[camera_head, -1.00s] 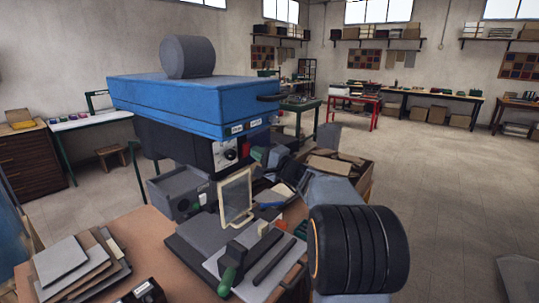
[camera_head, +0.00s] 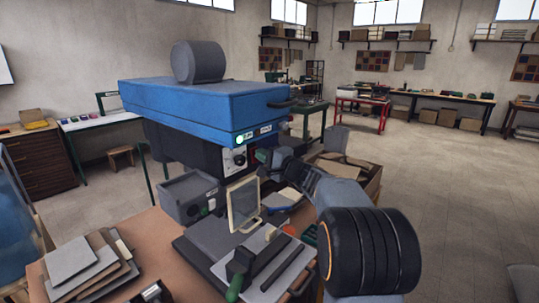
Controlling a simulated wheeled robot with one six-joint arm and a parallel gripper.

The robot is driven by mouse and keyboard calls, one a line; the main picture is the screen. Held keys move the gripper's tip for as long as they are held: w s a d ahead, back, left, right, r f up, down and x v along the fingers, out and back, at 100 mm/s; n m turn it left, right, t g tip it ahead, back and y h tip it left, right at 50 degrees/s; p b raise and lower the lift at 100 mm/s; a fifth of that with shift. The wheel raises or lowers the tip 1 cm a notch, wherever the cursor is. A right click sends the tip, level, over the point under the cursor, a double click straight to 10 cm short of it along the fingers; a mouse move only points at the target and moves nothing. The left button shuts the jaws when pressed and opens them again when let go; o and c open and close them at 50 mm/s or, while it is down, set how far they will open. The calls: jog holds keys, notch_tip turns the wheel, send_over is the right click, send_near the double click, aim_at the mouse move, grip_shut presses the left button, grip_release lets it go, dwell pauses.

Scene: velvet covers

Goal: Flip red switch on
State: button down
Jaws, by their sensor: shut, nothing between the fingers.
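A large blue-topped machine (camera_head: 190,105) stands in the middle of the camera_head view. On its dark front is a small control panel (camera_head: 234,160) with a round dial. The red switch is too small to make out clearly; the panel is partly hidden behind my arm. My arm reaches from the lower right toward this panel. My gripper (camera_head: 264,157) is shut and empty, just right of the panel. I cannot tell whether it touches it.
A workbench (camera_head: 150,235) below the machine holds stacked sheets (camera_head: 85,262), a framed clear screen (camera_head: 243,203) and a grey plate with a green-handled tool (camera_head: 235,285). An open cardboard box (camera_head: 345,172) stands behind my arm.

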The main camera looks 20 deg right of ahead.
jog(key=s+d+r+b, duration=0.1)
jog(key=s+d+b, duration=0.1)
jog(key=s, duration=0.4)
jog(key=s+d+r+b, duration=0.1)
jog(key=s+d+b, duration=0.1)
jog(key=s+d, duration=0.2)
jog(key=shift+s+d+r, duration=0.2)
jog(key=shift+s+r, duration=0.1)
jog(key=shift+s, duration=0.8)
